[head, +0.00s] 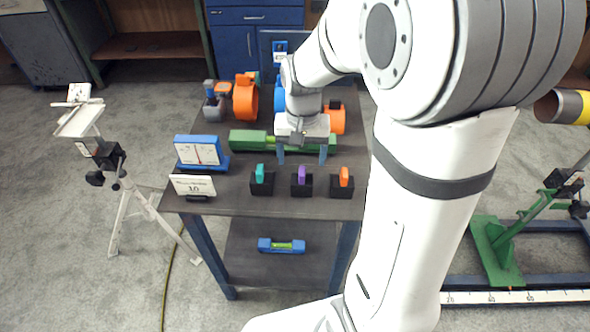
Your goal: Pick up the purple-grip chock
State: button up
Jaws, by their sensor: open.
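The purple-grip chock (301,181) stands upright in the middle of three dark holders near the front of the table (240,200). A teal-grip chock (260,179) stands to its left and an orange-grip chock (343,180) to its right. My gripper (302,158) is above and slightly behind the purple-grip chock, with its two fingers spread and pointing down. It is empty. The fingers look apart from the chock, but the exact height gap cannot be told.
A green bar-shaped tool (248,139) lies behind the chocks, partly hidden by my gripper. A blue-framed gauge (199,151) and a white card (193,186) stand at left. Orange clamps (245,97) are at the back. A blue level (281,245) lies on the lower shelf.

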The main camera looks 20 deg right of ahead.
aim_at(302, 166)
notch_tip(302, 166, down, 7)
jog(key=shift+d, duration=0.1)
dwell(0.3)
jog(key=shift+c, duration=0.5)
jog(key=c, duration=1.1)
jog(key=shift+r, duration=0.1)
